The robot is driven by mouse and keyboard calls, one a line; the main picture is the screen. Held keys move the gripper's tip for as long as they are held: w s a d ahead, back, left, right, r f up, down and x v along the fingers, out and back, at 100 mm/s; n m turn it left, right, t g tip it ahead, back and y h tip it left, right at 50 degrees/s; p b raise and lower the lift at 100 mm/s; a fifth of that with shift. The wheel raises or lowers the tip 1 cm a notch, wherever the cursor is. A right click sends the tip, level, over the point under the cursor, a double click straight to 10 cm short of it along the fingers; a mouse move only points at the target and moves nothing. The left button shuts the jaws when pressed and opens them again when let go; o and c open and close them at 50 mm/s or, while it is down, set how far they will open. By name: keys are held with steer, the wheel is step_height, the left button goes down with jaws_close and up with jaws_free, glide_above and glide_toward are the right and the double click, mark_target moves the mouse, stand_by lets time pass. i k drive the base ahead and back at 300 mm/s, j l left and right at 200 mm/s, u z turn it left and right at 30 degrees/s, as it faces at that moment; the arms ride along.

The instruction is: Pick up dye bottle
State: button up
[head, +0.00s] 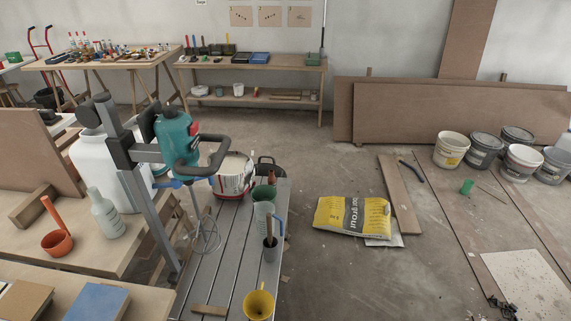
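No bottle in view carries a label that I can read as dye. A pale grey-green bottle (105,216) with a narrow neck stands upright on the wooden table at the left, beside an orange pot. Several small coloured bottles (78,41) stand on the far left workbench, too small to tell apart. My gripper is not in view.
A teal mixer on a grey stand (178,142) rises right of the pale bottle, with a large white container (90,160) behind it. The orange pot (57,242) has an upright handle. A slatted bench (225,245) holds cups. A yellow bag (352,215) lies on open floor.

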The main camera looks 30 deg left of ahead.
mark_target(271, 180)
steer(key=i+l+u, duration=0.1)
steer(key=i+u, duration=0.15)
steer(key=i, duration=0.35)
steer(key=i+l+u, duration=0.2)
steer(key=i, duration=0.4)
steer(key=i+u, duration=0.2)
steer(key=u, duration=0.25)
steer(key=i+l+u, duration=0.15)
steer(key=u, duration=0.25)
steer(key=i+l+u, duration=0.15)
steer(key=u, duration=0.3)
steer(key=i+l+u, duration=0.2)
steer(key=u, duration=0.25)
steer(key=i+l+u, duration=0.1)
steer(key=l+u, duration=0.15)
steer(key=u, duration=0.15)
steer(key=i+l+u, duration=0.2)
steer(key=u, duration=0.3)
steer(key=i+l+u, duration=0.15)
steer(key=l+u, duration=0.35)
steer(key=i+l+u, duration=0.1)
steer(key=l+u, duration=0.4)
steer(key=j, duration=0.1)
